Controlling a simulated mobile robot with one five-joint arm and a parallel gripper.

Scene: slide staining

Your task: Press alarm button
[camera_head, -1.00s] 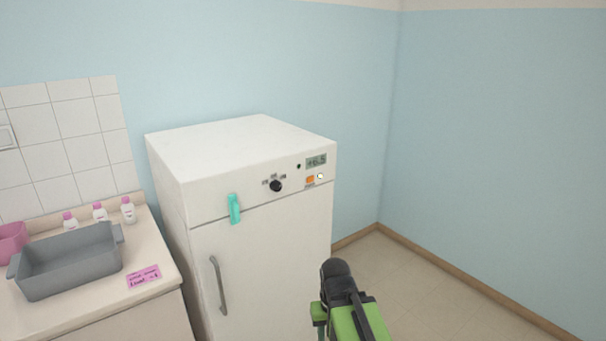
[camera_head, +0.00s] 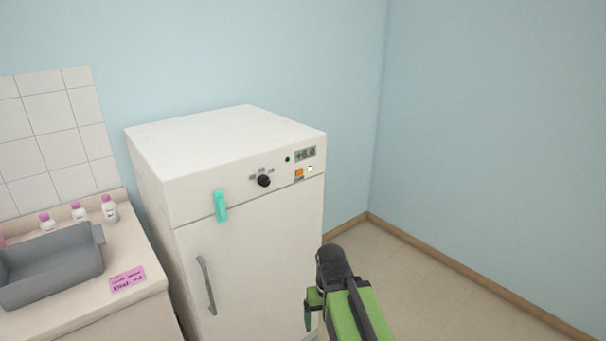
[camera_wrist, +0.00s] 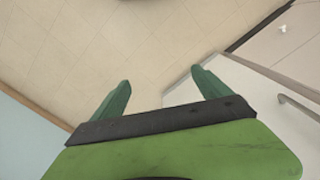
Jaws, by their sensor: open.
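The white fridge-like cabinet (camera_head: 250,250) stands left of centre in the head view. Its top panel carries a small orange button (camera_head: 299,173), a black knob (camera_head: 264,181), a small dark-green lamp (camera_head: 288,159) and a display (camera_head: 305,154) that seems to read +8.0. A small white spot (camera_head: 310,169) is beside the orange button. My gripper shows in the wrist view (camera_wrist: 160,92), its two green fingers apart with nothing between them. In the head view my arm is low, in front of the cabinet's right side and below the panel; the fingertips are mostly hidden there.
A teal clip-like thing (camera_head: 221,206) and a grey handle (camera_head: 206,284) stick out from the cabinet front. At left a counter (camera_head: 150,272) holds a grey tub (camera_head: 50,268), bottles (camera_head: 110,209) and a pink label (camera_head: 127,279). Floor (camera_head: 440,290) is free at right.

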